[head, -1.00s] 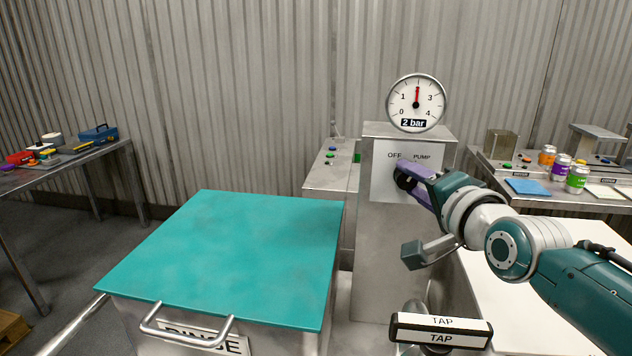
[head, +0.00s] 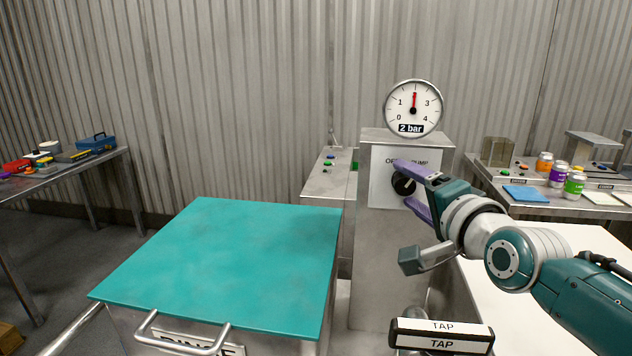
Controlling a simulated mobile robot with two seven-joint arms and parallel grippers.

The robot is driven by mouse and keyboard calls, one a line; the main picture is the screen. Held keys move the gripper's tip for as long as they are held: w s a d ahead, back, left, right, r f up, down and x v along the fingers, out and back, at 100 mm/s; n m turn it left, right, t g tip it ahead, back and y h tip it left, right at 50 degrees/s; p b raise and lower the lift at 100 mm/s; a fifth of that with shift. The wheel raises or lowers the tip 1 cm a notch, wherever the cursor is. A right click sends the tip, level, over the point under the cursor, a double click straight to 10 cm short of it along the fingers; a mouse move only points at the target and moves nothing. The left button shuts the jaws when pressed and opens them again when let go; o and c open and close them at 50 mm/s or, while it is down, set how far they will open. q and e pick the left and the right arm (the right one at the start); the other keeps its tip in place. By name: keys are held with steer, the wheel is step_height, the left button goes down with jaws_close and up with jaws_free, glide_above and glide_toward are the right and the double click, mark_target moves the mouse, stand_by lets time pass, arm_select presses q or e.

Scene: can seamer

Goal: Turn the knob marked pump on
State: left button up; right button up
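The pump knob (head: 402,184) is a round black knob on the white panel (head: 382,190) of a grey metal cabinet. The panel reads OFF and PUMP above the knob, and my gripper partly covers the lettering. My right gripper (head: 407,184) is at the panel with its purple fingers spread apart, one above and one below the knob. I cannot tell if the fingers touch it. The knob's pointer is too small and covered to read clearly. My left gripper is not in view.
A gauge (head: 413,108) marked 2 bar stands on the cabinet, its needle pointing straight up. A teal-lidded rinse box (head: 225,265) is at the front left. TAP labels (head: 441,336) are in front. A bench with cans (head: 558,174) is at the right.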

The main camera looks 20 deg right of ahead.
steer(key=s+a+r+p, duration=0.1)
steer(key=s, duration=0.8)
steer(key=shift+s+a, duration=0.3)
steer(key=shift+s, duration=0.1)
